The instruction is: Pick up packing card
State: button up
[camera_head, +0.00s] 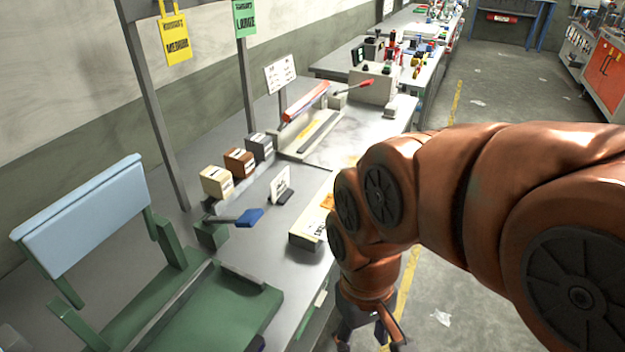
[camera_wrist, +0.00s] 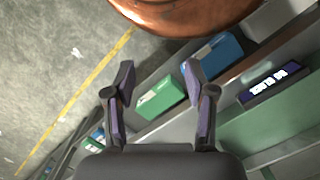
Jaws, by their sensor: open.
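No thing in view is clearly marked as the packing card. In the head view, a small white printed card (camera_head: 281,184) stands upright in a dark holder on the grey bench. Nearer my arm, a pale box (camera_head: 307,236) with printing on its front sits at the bench edge, partly hidden by my arm. My gripper (camera_head: 370,330) hangs low beside the bench's front edge, to the right of both. In the wrist view my gripper (camera_wrist: 157,82) has its two fingers spread with nothing held. Below them show a green box (camera_wrist: 161,98) and a blue box (camera_wrist: 213,63).
A green machine with a pale blue panel (camera_head: 85,215) fills the near bench. Several small blocks (camera_head: 238,162) and a long red-handled device (camera_head: 306,100) stand further back. A dark labelled plate (camera_wrist: 269,84) is in the wrist view.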

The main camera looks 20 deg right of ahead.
aim_at(280, 193)
jog(key=u, duration=1.2)
jog(key=k, duration=0.85)
jog(key=z, duration=0.25)
jog(key=i, duration=0.5)
